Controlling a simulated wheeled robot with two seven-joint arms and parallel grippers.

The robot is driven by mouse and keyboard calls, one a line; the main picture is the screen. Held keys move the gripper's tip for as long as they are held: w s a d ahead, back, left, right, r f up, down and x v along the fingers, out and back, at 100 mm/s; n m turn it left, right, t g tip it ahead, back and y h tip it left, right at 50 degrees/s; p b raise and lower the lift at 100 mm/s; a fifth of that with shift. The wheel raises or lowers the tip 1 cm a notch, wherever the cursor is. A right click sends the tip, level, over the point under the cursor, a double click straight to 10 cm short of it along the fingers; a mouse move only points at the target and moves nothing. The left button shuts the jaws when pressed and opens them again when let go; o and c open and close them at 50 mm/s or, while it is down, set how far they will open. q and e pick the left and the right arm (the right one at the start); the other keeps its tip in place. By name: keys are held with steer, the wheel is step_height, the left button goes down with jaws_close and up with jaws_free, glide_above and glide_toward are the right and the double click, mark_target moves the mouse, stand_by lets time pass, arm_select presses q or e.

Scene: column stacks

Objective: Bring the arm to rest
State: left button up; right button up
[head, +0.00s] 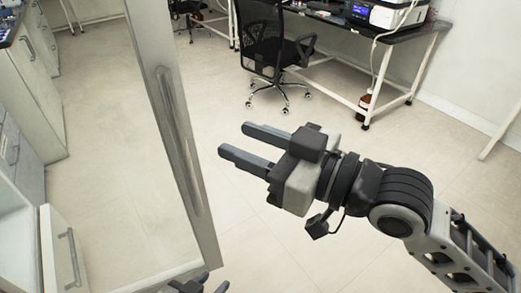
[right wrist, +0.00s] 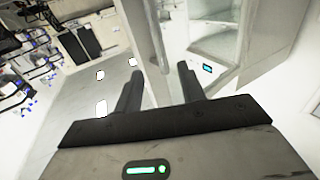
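My right gripper (head: 236,139) reaches in from the right in the head view, held in the air over the floor. Its two dark fingers are apart with nothing between them. In the right wrist view the fingers (right wrist: 157,66) also stand apart and empty. My left gripper (head: 202,284) shows only as a small dark piece at the bottom edge of the head view. The rest of it is cut off, so its finger opening cannot be made out.
Drawers and cabinets (head: 32,85) line the left. A black office chair (head: 272,50) and a dark-topped desk (head: 345,18) stand behind. Floor between is clear.

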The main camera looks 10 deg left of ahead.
steer(key=shift+v, duration=0.8)
steer(key=w+d+f+m+t+h, duration=0.25)
steer(key=d+f+m+h, duration=0.2)
steer(key=f, duration=0.45)
steer(key=w+d+f+m+t+h, duration=0.1)
steer(key=d+f+m+t+h, duration=0.3)
steer(key=f, duration=0.5)
steer(key=s+d+f+m+g+h, duration=0.1)
steer(key=s+d+f+h, duration=0.1)
steer(key=s+d+f, duration=0.3)
steer(key=s+d+f+m+g+h, duration=0.1)
steer(key=s+d+f, duration=0.4)
steer(key=f, duration=0.5)
steer(key=shift+d+f+g+h, duration=0.35)
steer(key=shift+d+g+h, duration=0.1)
steer(key=shift+h, duration=0.6)
steer(key=shift+s+a+m, duration=0.1)
steer(key=shift+a+m, duration=0.05)
steer(key=shift+m, duration=0.1)
